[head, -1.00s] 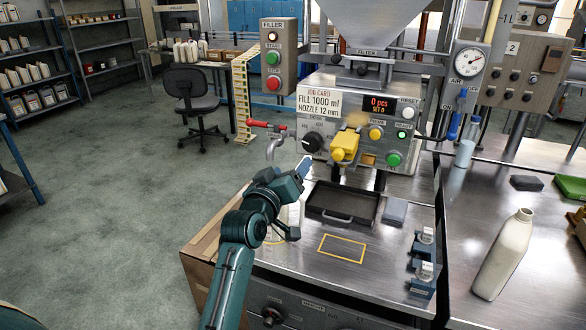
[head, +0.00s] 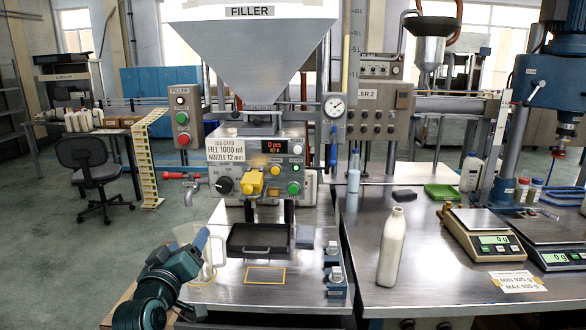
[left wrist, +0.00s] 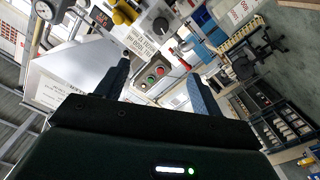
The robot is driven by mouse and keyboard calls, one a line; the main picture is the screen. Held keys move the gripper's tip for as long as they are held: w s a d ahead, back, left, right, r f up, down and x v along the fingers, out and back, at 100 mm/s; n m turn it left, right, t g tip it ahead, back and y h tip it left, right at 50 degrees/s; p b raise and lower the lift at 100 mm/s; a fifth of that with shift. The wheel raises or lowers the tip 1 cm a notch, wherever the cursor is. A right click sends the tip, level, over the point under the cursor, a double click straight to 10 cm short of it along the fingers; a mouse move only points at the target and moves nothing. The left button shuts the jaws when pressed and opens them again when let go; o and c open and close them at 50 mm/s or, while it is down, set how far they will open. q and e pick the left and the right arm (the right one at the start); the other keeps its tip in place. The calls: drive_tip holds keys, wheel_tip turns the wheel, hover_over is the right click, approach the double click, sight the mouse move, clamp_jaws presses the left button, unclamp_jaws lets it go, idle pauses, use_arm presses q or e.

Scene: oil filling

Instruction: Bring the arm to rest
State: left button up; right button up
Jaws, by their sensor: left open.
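My left gripper (head: 204,240) is at the lower left of the head view, at the left front of the filler's steel table. In the left wrist view its two fingers (left wrist: 158,85) stand wide apart with nothing between them. A clear jug (head: 211,258) stands right behind it in the head view, partly hidden by the gripper; I cannot tell whether they touch. My right gripper is not in view.
The filler (head: 262,165) stands behind, with a red-handled tap (head: 190,187) at its left. A dark drip tray (head: 258,240) lies below it. A white bottle (head: 391,248) stands on the right table, near two scales (head: 480,235). Open floor lies left.

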use_arm(q)
drive_tip(key=s+a+r+m+y, duration=0.1)
drive_tip(key=a+r+m+y, duration=0.15)
drive_tip(key=a, duration=0.75)
drive_tip(key=a+r+m+y, duration=0.1)
drive_tip(key=a+r+m, duration=0.25)
drive_tip(key=a, duration=0.65)
drive_tip(key=s+d+f+m+g+h, duration=0.1)
drive_tip(key=s+d+f+m+g, duration=0.2)
drive_tip(key=f, duration=0.5)
drive_tip(key=s+d+f+h, duration=0.1)
drive_tip(key=s+d+f, duration=0.3)
drive_tip(key=f, duration=0.5)
drive_tip(key=s+d+f+m+g+h, duration=0.1)
drive_tip(key=s+d+f+m+g, duration=0.1)
drive_tip(key=s+f, duration=0.5)
drive_tip(key=s+d+f+m+g+h, duration=0.15)
drive_tip(key=s+d+f, duration=0.25)
drive_tip(key=s+f, duration=0.4)
drive_tip(key=s+d+f+m+g+h, duration=0.1)
drive_tip(key=s+d+f+g, duration=0.25)
drive_tip(key=s+f, duration=0.4)
drive_tip(key=d+r+n+t, duration=0.2)
drive_tip(key=d+n, duration=0.3)
drive_tip(key=d, duration=0.5)
drive_tip(key=shift+d+r, duration=0.15)
drive_tip(key=shift+r, duration=0.4)
